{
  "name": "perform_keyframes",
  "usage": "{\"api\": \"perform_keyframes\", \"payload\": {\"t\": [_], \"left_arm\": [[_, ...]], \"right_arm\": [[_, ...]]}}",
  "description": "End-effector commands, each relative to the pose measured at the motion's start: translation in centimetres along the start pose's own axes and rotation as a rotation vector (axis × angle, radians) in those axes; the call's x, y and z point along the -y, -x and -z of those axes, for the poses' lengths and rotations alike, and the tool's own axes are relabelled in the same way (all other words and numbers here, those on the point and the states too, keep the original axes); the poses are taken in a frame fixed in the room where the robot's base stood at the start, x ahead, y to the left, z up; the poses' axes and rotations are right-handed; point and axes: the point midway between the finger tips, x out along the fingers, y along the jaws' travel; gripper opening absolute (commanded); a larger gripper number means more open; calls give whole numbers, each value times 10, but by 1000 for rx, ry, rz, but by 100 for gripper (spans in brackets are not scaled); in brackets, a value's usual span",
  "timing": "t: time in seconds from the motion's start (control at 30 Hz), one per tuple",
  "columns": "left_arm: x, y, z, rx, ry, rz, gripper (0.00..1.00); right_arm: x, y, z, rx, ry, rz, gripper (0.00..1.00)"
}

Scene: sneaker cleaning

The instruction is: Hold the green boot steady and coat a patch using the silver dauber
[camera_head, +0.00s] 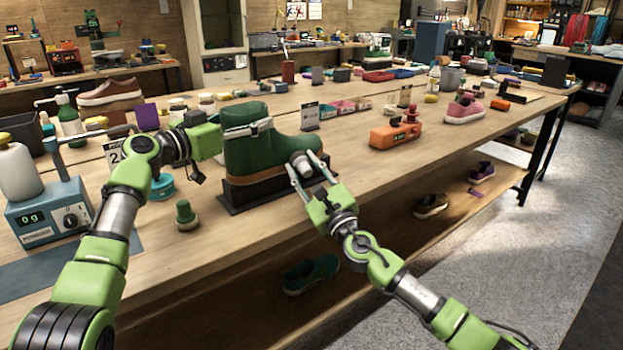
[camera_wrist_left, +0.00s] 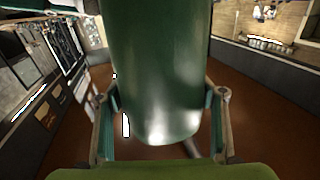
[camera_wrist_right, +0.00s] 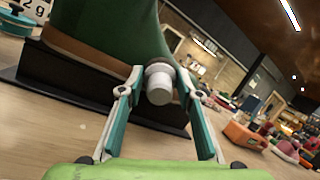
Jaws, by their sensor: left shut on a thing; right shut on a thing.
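The green boot (camera_head: 262,150) stands upright on a dark base (camera_head: 250,192) near the table's front edge. My left gripper (camera_head: 262,127) is shut on the boot's shaft, with a finger on each side; the shaft fills the left wrist view (camera_wrist_left: 160,70). My right gripper (camera_head: 306,170) is shut on the silver dauber (camera_wrist_right: 159,84), held end-on between its fingertips. The dauber also shows in the head view (camera_head: 301,163), at the boot's toe. In the right wrist view its far end meets or nearly meets the green upper; exact contact is hidden.
A scale (camera_head: 48,210) with a white bottle stands at the left. A green-topped knob (camera_head: 186,214) and a blue round tin (camera_head: 162,187) are left of the boot. An orange box (camera_head: 395,134) and a pink sneaker (camera_head: 464,108) are to the right. Bare tabletop lies between.

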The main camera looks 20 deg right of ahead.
Motion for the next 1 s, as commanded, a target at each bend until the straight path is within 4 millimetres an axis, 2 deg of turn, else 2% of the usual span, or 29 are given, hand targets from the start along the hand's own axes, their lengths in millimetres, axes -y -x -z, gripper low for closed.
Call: {"api": "perform_keyframes", "payload": {"t": [0.5, 1.0], "left_arm": [[0, 0, -3, 5, -1, 0, 27], [0, 0, -3, 5, -1, 0, 27]], "right_arm": [[32, -2, 17, 0, 0, 1, 15], [39, -5, 21, 2, 2, 2, 15]]}}
